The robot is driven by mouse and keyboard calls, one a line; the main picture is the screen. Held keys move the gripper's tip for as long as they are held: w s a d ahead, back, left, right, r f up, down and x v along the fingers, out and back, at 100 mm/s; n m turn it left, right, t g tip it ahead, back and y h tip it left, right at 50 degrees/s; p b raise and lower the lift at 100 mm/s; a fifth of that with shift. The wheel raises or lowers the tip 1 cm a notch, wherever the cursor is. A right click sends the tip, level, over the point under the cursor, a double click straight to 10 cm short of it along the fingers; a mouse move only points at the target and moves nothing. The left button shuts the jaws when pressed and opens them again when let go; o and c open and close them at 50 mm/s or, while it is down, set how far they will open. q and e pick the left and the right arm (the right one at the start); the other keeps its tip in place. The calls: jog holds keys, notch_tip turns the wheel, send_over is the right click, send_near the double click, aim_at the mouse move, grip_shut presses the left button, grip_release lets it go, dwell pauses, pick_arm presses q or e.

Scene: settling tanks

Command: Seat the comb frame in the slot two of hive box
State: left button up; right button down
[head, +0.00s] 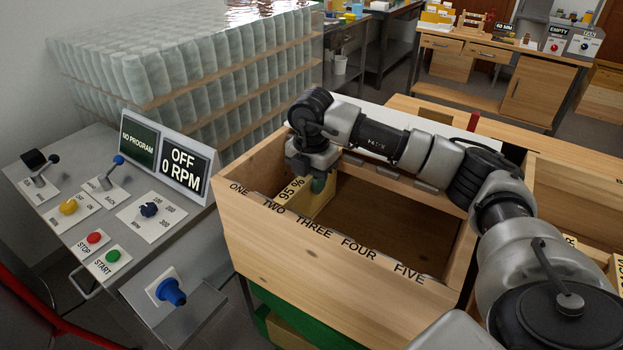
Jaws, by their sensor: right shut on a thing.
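The hive box (345,250) is a light wooden box with an open top, its front rim marked ONE to FIVE from left to right. The comb frame (291,191) is a pale wooden piece with a "95 %" label, at the left end of the box. Its near end is close to the front rim around the marks ONE and TWO; I cannot tell whether it rests in a slot. My right gripper (319,182) is shut on the comb frame from above and hides part of it. The rest of the box looks empty. My left gripper is not in view.
A control desk (70,225) with levers, knobs and an "OFF 0 RPM" display (185,173) stands left of the box. Stacked jars (180,80) rise behind it. Another wooden box (580,190) is at the right, beyond my right arm.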

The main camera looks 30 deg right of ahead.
jog(key=shift+f, duration=0.35)
jog(key=c, duration=0.8)
grip_release()
notch_tip(320, 180, up, 11)
jog(key=shift+f+b, duration=0.1)
jog(key=shift+b, duration=0.75)
jog(key=shift+s+f, duration=0.1)
